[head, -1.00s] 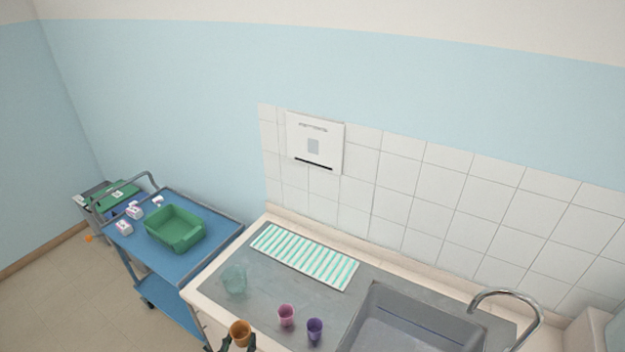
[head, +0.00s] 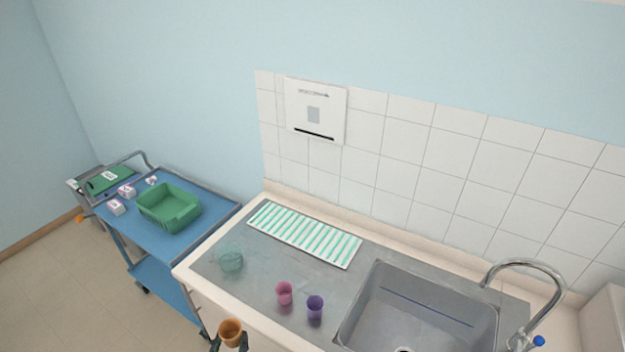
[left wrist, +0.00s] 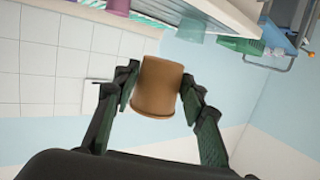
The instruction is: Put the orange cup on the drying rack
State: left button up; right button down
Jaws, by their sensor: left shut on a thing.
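The orange cup (head: 231,331) is held in my left gripper (head: 230,346) at the bottom of the head view, in front of the counter's front edge. In the left wrist view the cup (left wrist: 158,88) sits between the two dark fingers of my left gripper (left wrist: 157,95), which are shut on it. The drying rack, a white and green striped mat (head: 304,234), lies flat at the back of the counter, apart from the cup, with nothing on it. My right gripper is not in view.
A pink cup (head: 284,292), a purple cup (head: 315,306) and a clear greenish beaker (head: 230,257) stand on the counter between my gripper and the rack. The sink (head: 425,305) with a tap is at the right. A blue trolley (head: 150,240) with a green basin (head: 170,207) stands left.

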pick_arm(q)
jog(key=shift+f+b, duration=0.3)
jog(key=shift+f, duration=0.4)
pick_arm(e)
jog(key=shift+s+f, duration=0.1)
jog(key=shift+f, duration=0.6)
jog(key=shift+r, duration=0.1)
